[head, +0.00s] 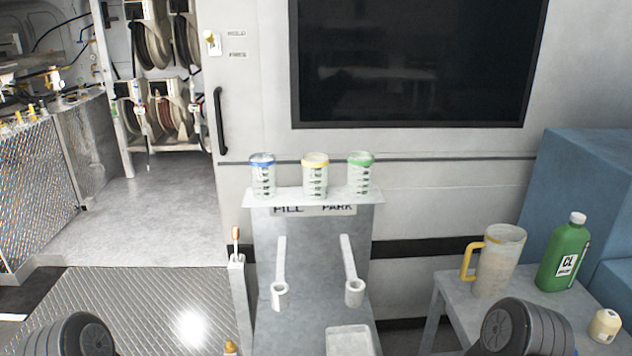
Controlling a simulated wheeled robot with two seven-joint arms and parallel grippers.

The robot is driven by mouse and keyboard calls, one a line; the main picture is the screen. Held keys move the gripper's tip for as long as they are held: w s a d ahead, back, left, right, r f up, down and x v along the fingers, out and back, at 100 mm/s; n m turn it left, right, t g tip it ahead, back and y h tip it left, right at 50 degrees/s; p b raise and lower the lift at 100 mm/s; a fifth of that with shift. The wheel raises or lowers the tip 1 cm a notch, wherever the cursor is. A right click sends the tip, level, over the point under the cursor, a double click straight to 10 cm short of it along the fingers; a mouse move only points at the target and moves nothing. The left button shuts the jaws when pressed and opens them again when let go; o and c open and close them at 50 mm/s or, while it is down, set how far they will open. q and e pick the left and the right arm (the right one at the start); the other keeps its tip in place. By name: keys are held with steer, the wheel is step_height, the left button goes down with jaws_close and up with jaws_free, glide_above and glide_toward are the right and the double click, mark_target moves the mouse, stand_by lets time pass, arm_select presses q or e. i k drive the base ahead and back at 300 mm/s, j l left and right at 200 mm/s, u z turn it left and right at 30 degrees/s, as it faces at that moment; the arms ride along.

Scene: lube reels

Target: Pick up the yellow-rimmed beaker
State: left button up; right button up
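The yellow-rimmed beaker (315,177) stands upright on a small light shelf (315,197) in the middle of the head view. A blue-rimmed beaker (263,177) stands to its left and a green-rimmed beaker (361,176) to its right, with small gaps between them. Dark round parts of my arms show at the lower left and lower right edges, well below and apart from the beakers. Neither gripper's fingers are in view.
Two pale ring-ended holders (280,290) (354,290) stick out below the shelf, above a shallow tray (349,341). On the right, a grey table (456,300) bears a yellow-handled jug (498,262), a green bottle (565,255) and a small cream bottle (604,325). A wall with a dark window (415,60) stands behind.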

mark_target(315, 165)
steer(key=i+j, duration=0.95)
steer(key=z, duration=1.7)
